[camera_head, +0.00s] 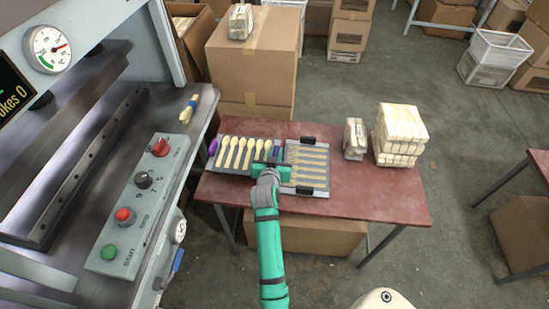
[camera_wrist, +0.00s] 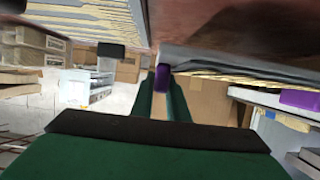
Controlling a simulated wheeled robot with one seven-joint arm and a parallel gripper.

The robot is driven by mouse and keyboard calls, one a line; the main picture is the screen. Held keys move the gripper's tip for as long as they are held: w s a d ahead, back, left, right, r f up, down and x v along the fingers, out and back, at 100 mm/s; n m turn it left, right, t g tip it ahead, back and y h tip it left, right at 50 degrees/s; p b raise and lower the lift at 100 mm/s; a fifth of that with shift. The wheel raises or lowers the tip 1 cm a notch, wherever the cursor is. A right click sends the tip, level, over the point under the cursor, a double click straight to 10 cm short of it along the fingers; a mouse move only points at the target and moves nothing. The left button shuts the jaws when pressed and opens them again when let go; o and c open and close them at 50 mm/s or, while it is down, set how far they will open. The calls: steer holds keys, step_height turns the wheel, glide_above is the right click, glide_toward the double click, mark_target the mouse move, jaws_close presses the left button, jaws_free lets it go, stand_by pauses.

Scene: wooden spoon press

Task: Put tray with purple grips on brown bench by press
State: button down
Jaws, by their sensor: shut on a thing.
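The tray with purple grips (camera_head: 233,171) is grey and holds a row of pale wooden spoons. It is at the left end of the reddish-brown bench (camera_head: 370,200), beside the press (camera_head: 75,140). One purple grip (camera_head: 212,147) shows at its left end. My gripper (camera_head: 276,158) is at its right end, shut on the other purple grip (camera_wrist: 163,80), which sits between the fingers in the wrist view. The far purple grip also shows in the wrist view (camera_wrist: 300,99). I cannot tell whether the tray touches the bench top.
A second grey tray with black grips (camera_head: 322,192) lies close on the right, with pale slats in it. Stacked wooden pieces (camera_head: 400,134) and a smaller bundle (camera_head: 354,138) stand farther right. Cardboard boxes (camera_head: 252,60) stand behind. The bench's front right is clear.

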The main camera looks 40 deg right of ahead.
steer(key=shift+w+f, duration=0.6)
steer(key=shift+w, duration=0.2)
steer(key=shift+f, duration=1.5)
steer(key=shift+s+f, duration=0.1)
steer(key=c, duration=1.7)
jaws_free()
